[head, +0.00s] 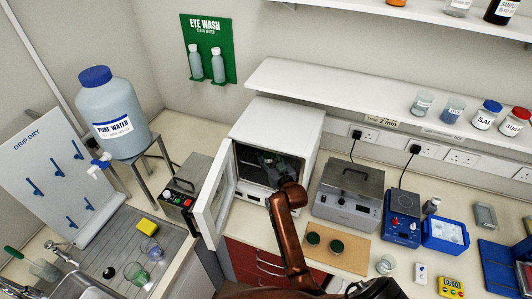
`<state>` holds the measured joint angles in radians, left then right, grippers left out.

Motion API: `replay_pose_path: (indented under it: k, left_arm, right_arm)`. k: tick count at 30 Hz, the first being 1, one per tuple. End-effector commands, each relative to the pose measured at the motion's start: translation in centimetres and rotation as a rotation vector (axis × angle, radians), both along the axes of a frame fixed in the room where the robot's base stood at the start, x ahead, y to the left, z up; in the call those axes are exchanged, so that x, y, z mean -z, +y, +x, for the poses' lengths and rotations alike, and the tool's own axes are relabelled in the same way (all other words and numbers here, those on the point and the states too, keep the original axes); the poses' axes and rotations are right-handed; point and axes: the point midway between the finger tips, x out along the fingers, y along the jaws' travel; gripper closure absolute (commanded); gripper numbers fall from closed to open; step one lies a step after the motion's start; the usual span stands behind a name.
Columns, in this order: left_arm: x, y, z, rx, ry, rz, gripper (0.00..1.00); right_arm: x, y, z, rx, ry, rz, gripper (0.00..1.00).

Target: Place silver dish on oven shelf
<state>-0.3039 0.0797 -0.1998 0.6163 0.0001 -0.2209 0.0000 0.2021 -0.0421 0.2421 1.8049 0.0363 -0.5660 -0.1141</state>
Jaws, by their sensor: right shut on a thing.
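The white oven (290,122) stands on the bench with its door (208,205) swung open to the left. My right arm reaches up into the dark oven opening. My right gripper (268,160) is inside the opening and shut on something. That thing is mostly hidden by the gripper and the shade, so I cannot make out the silver dish clearly or tell whether it touches the shelf. A light strip of the oven's interior shows below the gripper. My left gripper is not in view.
A metal water bath (348,192) stands right of the oven. A brown board (337,249) with two dark green round things lies in front of it. The sink and draining board (125,246) are at left. A white wall shelf (390,108) runs above the bench.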

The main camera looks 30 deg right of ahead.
Motion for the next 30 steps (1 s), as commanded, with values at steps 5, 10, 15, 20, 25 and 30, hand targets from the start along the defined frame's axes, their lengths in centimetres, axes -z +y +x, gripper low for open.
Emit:
replay_pose_path:
  k: [5, 10, 15, 20, 25, 30]
  left_arm:
    - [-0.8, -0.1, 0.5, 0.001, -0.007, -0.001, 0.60]
    - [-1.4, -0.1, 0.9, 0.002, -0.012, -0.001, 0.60]
    - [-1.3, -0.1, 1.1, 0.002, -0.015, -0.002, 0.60]
    - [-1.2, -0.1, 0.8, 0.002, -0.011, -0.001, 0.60]
    - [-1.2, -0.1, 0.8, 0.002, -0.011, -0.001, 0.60]
    - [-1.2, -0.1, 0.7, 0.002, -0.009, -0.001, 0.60]
  right_arm:
    - [-0.3, -0.4, 3.2, -0.001, -0.002, 0.000, 0.81]
    - [1.3, -0.4, 2.9, 0.000, -0.001, 0.000, 0.81]
    - [1.4, -0.4, 2.9, 0.000, -0.002, -0.001, 0.81]
    - [1.7, -0.4, 2.9, 0.000, -0.001, -0.001, 0.81]
    - [1.7, -0.4, 2.9, 0.000, -0.001, -0.001, 0.49]
    - [1.7, -0.4, 2.9, 0.000, -0.001, -0.001, 0.41]
